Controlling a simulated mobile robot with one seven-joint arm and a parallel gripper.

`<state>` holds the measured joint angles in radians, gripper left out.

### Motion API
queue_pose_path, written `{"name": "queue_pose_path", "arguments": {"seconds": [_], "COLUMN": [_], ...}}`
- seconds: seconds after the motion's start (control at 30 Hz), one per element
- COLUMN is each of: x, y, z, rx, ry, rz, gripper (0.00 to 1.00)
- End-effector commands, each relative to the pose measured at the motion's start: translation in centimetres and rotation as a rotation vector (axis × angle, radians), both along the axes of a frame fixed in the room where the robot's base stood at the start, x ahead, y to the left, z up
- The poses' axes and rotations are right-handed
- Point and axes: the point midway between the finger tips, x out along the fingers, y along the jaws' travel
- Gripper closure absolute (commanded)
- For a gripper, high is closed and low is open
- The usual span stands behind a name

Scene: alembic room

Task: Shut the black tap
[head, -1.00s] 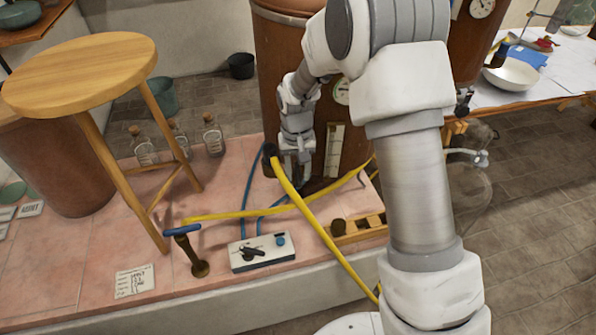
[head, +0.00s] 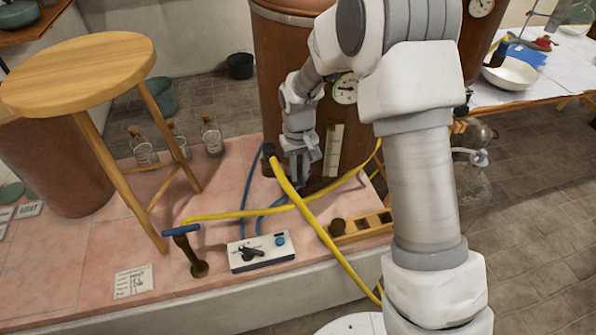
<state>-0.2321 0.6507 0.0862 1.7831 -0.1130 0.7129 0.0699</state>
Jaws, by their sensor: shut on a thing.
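My gripper (head: 299,178) points down at the foot of the large copper vessel (head: 285,80), just above the pink tiled ledge. Its fingers are shut on a small dark part there, which appears to be the black tap; the fingers cover most of it and I cannot tell the angle of its handle. A black fitting (head: 268,154) with a yellow hose stands just left of my gripper.
A blue-handled tap (head: 182,230) stands at the front of the ledge, near a white control box (head: 258,252). Yellow hoses (head: 325,238) cross in front of my gripper. A wooden stool (head: 78,72) and bottles (head: 211,136) are left. A wooden rack (head: 372,224) lies right.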

Motion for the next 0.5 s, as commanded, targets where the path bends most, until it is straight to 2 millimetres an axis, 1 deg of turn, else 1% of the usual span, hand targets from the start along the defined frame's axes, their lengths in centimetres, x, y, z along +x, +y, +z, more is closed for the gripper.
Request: {"name": "queue_pose_path", "arguments": {"seconds": [0.5], "x": [0.8], "y": [-1.3], "z": [0.1], "rx": [0.001], "ry": [-0.001], "rz": [0.486], "gripper": [1.00]}}
